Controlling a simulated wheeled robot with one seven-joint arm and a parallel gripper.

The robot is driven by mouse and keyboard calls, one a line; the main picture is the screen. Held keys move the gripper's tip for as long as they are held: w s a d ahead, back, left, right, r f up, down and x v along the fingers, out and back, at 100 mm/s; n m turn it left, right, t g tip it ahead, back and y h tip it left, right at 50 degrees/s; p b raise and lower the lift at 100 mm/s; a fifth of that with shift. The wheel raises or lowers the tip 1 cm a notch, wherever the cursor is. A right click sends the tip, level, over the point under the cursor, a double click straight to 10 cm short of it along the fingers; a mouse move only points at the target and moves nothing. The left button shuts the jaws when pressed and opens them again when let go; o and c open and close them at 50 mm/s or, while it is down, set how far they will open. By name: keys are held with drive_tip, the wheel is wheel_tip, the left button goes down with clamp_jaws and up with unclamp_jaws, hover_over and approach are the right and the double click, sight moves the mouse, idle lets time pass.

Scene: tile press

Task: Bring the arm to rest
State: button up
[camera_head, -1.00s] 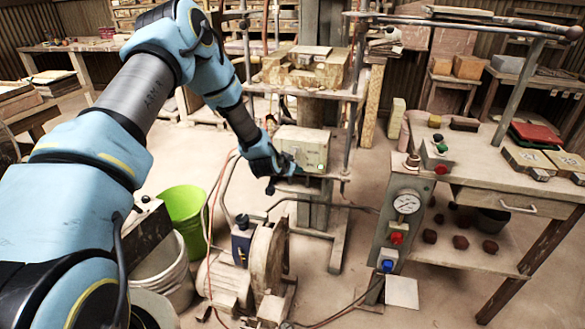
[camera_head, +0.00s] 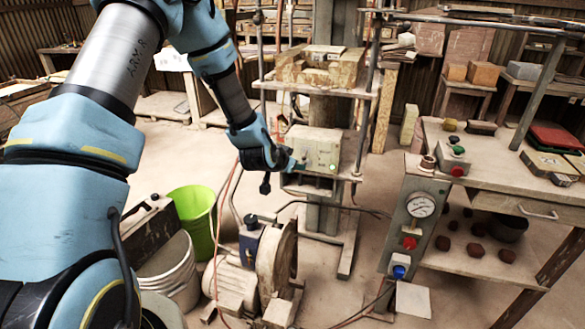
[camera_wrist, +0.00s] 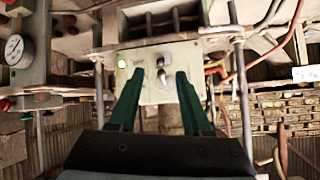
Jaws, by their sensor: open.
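My gripper (camera_head: 290,163) is at the end of my blue and grey arm, close to the front of a pale control box on the press. In the wrist view my gripper (camera_wrist: 170,76) shows two green fingers spread apart with nothing between them. The control box (camera_head: 318,146) carries a lit green lamp and small knobs. In the wrist view the control box (camera_wrist: 153,65) lies just beyond the fingertips. I cannot tell whether the fingertips touch it.
The press frame (camera_head: 368,80) stands around the box. A gauge panel (camera_head: 408,235) and a workbench (camera_head: 480,165) are at right. A green bucket (camera_head: 195,215), a white bucket (camera_head: 172,275) and a motor pump (camera_head: 270,262) stand below my arm. Open floor lies behind the buckets.

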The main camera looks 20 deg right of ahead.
drive_tip(key=shift+s+a+r, duration=0.25)
drive_tip(key=shift+s+a, duration=0.05)
drive_tip(key=shift+a, duration=0.1)
drive_tip(key=a+r+n+g+y, duration=0.1)
drive_tip(key=a+r+n+y, duration=0.15)
drive_tip(key=a, duration=0.75)
drive_tip(key=a+r+n+y, duration=0.2)
drive_tip(key=a+r+y, duration=0.1)
drive_tip(key=a, duration=0.7)
drive_tip(key=s+a+r+n+g+y, duration=0.1)
drive_tip(key=s+a+r+n+g, duration=0.1)
drive_tip(key=s+a, duration=0.5)
drive_tip(key=s+a+r+n+g+y, duration=0.1)
drive_tip(key=s+a+r+n+g, duration=0.1)
drive_tip(key=s+a+r+n, duration=0.2)
drive_tip(key=s+a, duration=0.3)
drive_tip(key=a, duration=0.4)
drive_tip(key=shift+y, duration=0.35)
drive_tip(key=shift+n, duration=0.25)
